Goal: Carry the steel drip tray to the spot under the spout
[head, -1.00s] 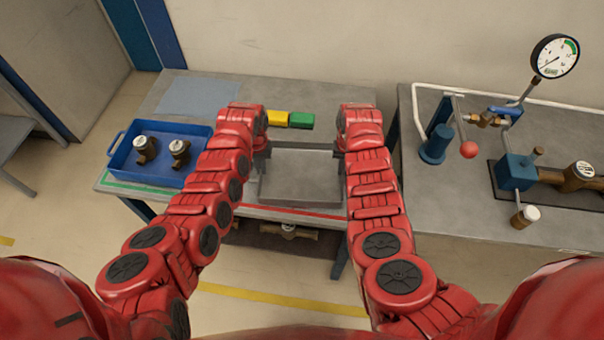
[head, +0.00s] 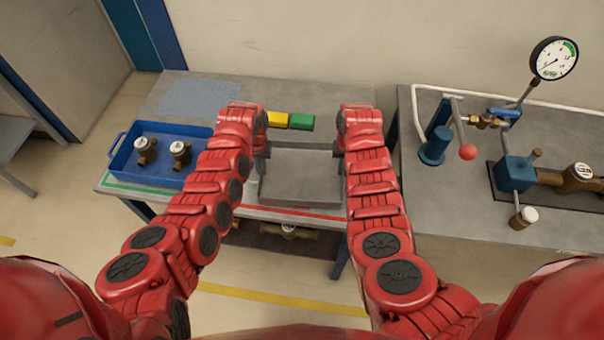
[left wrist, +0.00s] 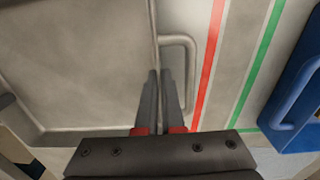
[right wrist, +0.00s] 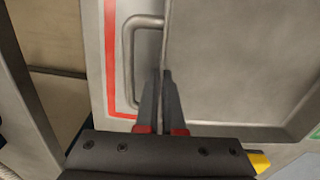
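The steel drip tray (head: 300,188) is a shallow grey rectangular tray at the front of the left table, between my arms. My left gripper (head: 262,150) is at its left side, and my right gripper (head: 340,150) is at its right side. In the left wrist view the fingers (left wrist: 163,75) are close together with the tray's rim between them, beside a wire handle (left wrist: 188,80). The right wrist view shows the other fingers (right wrist: 162,75) likewise closed on the opposite rim, beside a handle (right wrist: 130,65). I cannot tell whether the tray touches the table.
A blue bin (head: 135,168) with two meters stands left of my left arm. Yellow (head: 277,120) and green (head: 301,122) blocks lie behind the tray. The right bench (head: 440,205) carries blue-and-brass pipework (head: 515,172), a gauge (head: 553,60) and a red-knobbed lever (head: 467,151). A gap separates the tables.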

